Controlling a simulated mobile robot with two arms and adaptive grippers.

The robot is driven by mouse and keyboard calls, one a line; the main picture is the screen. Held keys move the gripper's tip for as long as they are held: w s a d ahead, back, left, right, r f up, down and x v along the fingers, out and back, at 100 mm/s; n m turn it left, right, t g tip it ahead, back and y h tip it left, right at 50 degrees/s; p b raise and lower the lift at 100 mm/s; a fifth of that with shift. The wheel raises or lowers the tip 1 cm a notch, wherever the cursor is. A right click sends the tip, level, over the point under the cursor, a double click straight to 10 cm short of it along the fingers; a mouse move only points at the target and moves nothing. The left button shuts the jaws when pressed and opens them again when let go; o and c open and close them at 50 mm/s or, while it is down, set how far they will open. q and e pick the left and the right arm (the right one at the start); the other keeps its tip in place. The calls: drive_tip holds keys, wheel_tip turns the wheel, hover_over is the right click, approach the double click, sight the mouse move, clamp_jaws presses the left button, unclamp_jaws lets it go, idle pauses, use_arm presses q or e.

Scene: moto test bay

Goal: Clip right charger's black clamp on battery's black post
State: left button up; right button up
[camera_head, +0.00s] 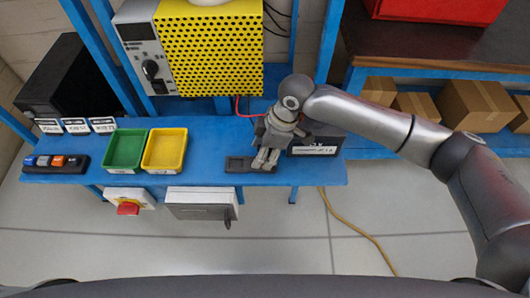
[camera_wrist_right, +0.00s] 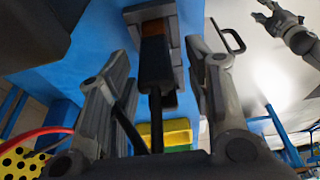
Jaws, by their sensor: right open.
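My right gripper (camera_head: 265,160) is over the front of the blue bench, fingers pointing down at a dark flat holder (camera_head: 238,164). In the right wrist view the gripper (camera_wrist_right: 158,75) is open, its fingers on either side of a black clamp (camera_wrist_right: 155,62) with gaps visible. The clamp lies over the dark holder (camera_wrist_right: 133,17), and a black cable runs from it toward the wrist. A black box with a white label (camera_head: 315,150), seemingly the battery, stands right of the gripper; its posts are hidden. My left gripper (camera_wrist_right: 266,13) shows small in the wrist view, fingers apart.
A yellow perforated unit (camera_head: 210,50) with a grey dial panel stands behind, a red wire (camera_head: 237,106) below it. Green (camera_head: 125,150) and yellow (camera_head: 165,150) bins sit left on the bench (camera_head: 205,140). Cardboard boxes (camera_head: 478,103) fill the right shelf.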

drive_tip(key=shift+x, duration=1)
use_arm(q)
drive_tip(key=shift+w+r, duration=0.1)
drive_tip(key=shift+w, duration=0.1)
use_arm(e)
drive_tip(key=shift+c, duration=0.8)
clamp_jaws()
use_arm(q)
drive_tip(key=shift+w, duration=0.1)
use_arm(e)
drive_tip(key=shift+r, duration=0.1)
